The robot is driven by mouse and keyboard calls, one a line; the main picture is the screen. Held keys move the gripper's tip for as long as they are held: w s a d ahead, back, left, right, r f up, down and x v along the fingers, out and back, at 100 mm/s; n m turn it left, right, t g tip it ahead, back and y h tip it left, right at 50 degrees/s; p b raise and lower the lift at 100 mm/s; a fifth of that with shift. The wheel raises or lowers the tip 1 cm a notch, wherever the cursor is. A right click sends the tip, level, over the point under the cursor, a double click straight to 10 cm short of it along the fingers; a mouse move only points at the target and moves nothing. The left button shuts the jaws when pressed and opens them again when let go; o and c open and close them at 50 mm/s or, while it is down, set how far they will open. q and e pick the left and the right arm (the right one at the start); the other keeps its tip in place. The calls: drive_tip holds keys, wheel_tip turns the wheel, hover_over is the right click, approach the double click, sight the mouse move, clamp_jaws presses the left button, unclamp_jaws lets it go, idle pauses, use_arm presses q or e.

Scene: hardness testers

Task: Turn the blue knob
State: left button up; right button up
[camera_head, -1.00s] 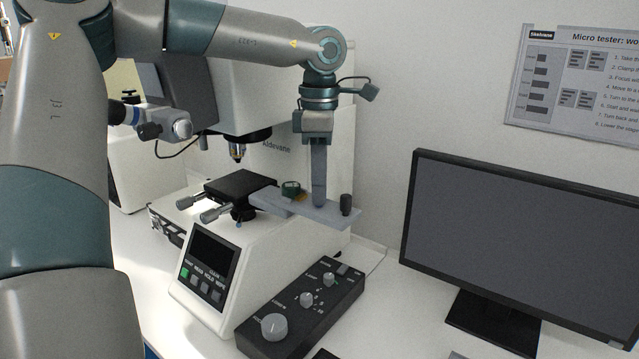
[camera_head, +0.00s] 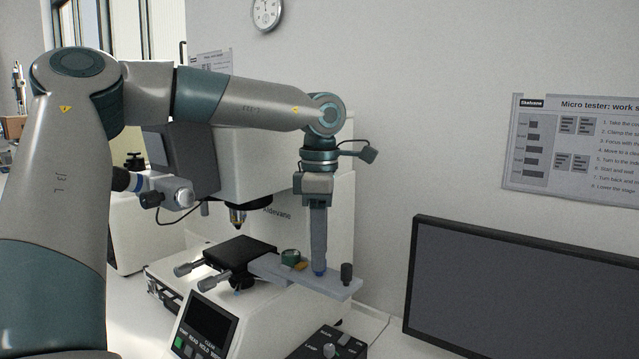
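The blue knob (camera_head: 319,272) shows as a small blue piece on the light grey plate of the tester's stage, directly under my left fingertips. My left gripper (camera_head: 319,262) points straight down over it from the raised arm. Its fingers overlap in this view, so the gap between them is hidden. I cannot tell whether they touch or hold the knob. My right gripper is not in view.
A black upright knob (camera_head: 346,274) stands close to the right of my fingers. A small green round part (camera_head: 290,257) is to their left. The tester's lens (camera_head: 238,218) hangs above the black stage (camera_head: 240,250). A monitor (camera_head: 530,290) stands at right.

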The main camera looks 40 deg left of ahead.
use_arm(q)
wheel_tip(320, 180, up, 16)
idle(0.5)
drive_tip(key=shift+s, duration=0.1)
idle(0.5)
